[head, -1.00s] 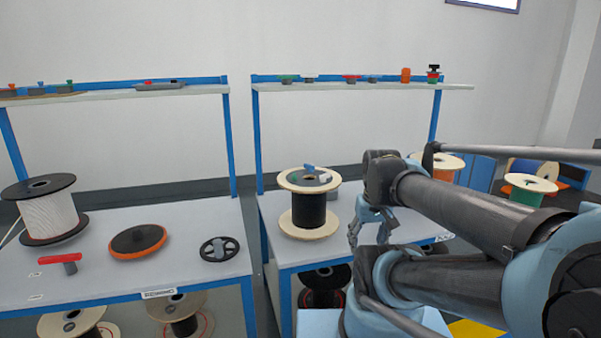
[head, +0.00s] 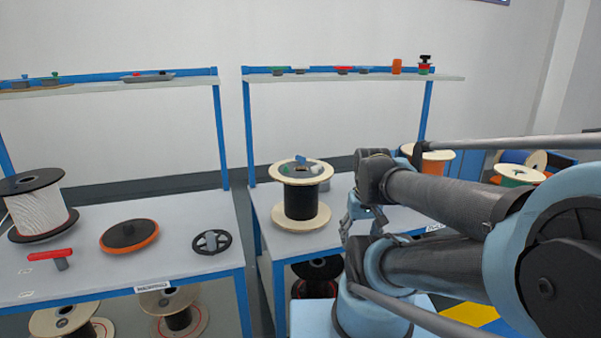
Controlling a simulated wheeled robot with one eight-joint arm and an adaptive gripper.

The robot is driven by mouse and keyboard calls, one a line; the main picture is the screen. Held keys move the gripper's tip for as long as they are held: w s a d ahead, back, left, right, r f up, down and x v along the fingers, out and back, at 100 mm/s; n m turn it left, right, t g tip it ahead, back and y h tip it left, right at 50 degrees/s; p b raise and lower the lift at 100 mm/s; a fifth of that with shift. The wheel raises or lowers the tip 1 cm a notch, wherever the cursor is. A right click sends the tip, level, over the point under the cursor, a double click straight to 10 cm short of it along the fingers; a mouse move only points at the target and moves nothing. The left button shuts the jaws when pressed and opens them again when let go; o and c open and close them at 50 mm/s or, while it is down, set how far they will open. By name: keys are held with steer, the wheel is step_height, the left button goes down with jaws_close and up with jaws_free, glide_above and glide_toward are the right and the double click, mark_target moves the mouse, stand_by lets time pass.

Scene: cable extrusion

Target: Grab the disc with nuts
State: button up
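Two disc-like things lie on the left table. I cannot make out nuts on either. My gripper (head: 363,228) hangs with its fingers down over the right table, to the right of a black cable spool (head: 300,199). Its fingers look spread apart with nothing between them. It is well to the right of both discs and touches neither.
The left table (head: 200,278) also holds a white cable spool (head: 40,214) and a red-handled tool (head: 50,256). A gap separates it from the right table (head: 262,213). Shelves (head: 350,76) with small parts run above both tables. More spools stand below.

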steer(key=o, duration=0.6)
step_height(320, 180, up, 2)
steer(key=shift+s+a+n, duration=0.1)
steer(key=shift+a+n, duration=0.05)
steer(key=shift+n, duration=0.15)
steer(key=shift+o, duration=0.2)
steer(key=w+a+r+n+y, duration=0.2)
steer(key=w+r+n, duration=0.3)
steer(key=w+r, duration=0.6)
steer(key=w+a+r+n+y, duration=0.2)
steer(key=w+r+n, duration=0.45)
steer(key=w, duration=0.85)
steer(key=n+y, duration=0.2)
glide_above(306, 162)
steer(key=s+d, duration=0.1)
steer(key=d, duration=0.2)
step_height(306, 162, down, 6)
steer(key=shift+s+a+f, duration=0.1)
steer(key=shift+x, duration=2.65)
